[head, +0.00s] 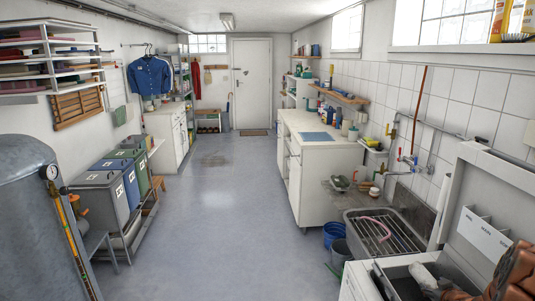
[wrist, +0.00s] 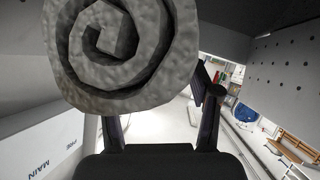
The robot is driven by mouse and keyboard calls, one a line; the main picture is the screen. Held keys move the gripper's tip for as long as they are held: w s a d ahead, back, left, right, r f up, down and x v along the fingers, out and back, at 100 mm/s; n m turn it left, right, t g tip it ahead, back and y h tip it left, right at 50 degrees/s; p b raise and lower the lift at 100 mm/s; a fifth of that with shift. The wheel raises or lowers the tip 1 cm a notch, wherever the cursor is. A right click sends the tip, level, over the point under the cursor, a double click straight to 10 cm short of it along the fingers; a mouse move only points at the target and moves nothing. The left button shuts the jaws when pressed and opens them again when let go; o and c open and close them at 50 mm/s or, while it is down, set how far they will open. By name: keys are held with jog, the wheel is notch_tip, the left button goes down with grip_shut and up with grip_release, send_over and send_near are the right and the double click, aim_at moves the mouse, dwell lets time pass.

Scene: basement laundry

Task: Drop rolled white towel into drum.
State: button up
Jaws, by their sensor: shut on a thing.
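The rolled white towel (wrist: 125,45) fills the upper left of the wrist view, its spiral end facing the camera. My gripper (wrist: 158,98) is shut on it, with a dark finger at each side below the roll. In the head view the towel (head: 425,275) is a small pale shape over the dark opening of the top-loading washer (head: 357,283) at the bottom right. The drum inside is mostly hidden. In the wrist view a grey perforated surface (wrist: 285,65) is at the upper right; I cannot tell whether it is the drum wall.
The washer's raised lid (head: 485,205) stands behind the opening. A sink (head: 385,235) adjoins the washer, with a blue bucket (head: 333,234) beside it. Bins (head: 103,195) and a grey tank (head: 30,215) stand on the left. The middle floor is clear.

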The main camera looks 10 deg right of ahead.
jog(key=o, duration=1.3)
jog(key=v, duration=1.2)
jog(key=shift+a+r, duration=0.1)
